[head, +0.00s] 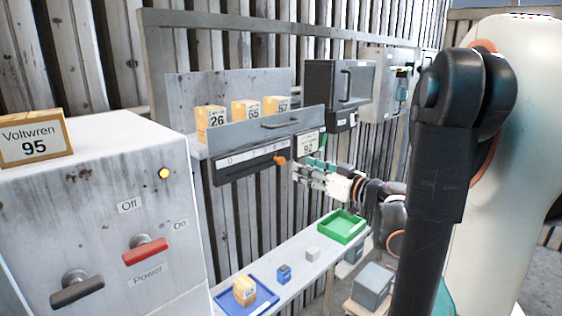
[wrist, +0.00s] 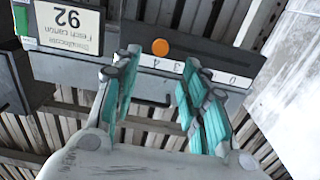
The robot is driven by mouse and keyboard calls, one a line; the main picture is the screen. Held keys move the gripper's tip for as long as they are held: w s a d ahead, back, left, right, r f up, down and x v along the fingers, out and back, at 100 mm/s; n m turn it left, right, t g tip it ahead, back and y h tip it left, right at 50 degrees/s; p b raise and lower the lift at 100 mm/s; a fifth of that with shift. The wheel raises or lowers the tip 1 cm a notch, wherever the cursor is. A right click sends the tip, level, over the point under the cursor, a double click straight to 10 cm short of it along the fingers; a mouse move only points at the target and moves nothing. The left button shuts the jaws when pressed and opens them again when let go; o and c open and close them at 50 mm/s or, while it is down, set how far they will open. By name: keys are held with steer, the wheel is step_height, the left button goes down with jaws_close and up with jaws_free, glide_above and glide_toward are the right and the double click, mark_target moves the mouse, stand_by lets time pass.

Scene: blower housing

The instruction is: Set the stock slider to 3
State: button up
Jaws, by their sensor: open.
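The stock slider is a dark bar with a white number strip (head: 255,155), mounted below a grey drawer-like front. Its orange knob (head: 280,160) sits near the high-number right end, well away from the 0. In the wrist view the strip (wrist: 200,75) appears upside down and the orange knob (wrist: 160,47) shows beside its higher numbers; the exact number at the knob is hard to read. My gripper (head: 298,172) is open and empty, just right of the knob. In the wrist view the knob lies in line with the gap between my teal fingertips (wrist: 160,62); contact is not visible.
A label reading 92 (head: 308,145) hangs right of the slider. Cartons (head: 246,112) stand on the shelf above. Below is a bench with a green tray (head: 342,227) and a blue tray (head: 262,303). A switch cabinet (head: 90,220) stands at left.

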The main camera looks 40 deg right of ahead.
mark_target(283, 161)
steer(key=w, duration=0.6)
steer(key=w+a+p, duration=0.1)
steer(key=w, duration=0.2)
steer(key=shift+a, duration=0.1)
jaws_close()
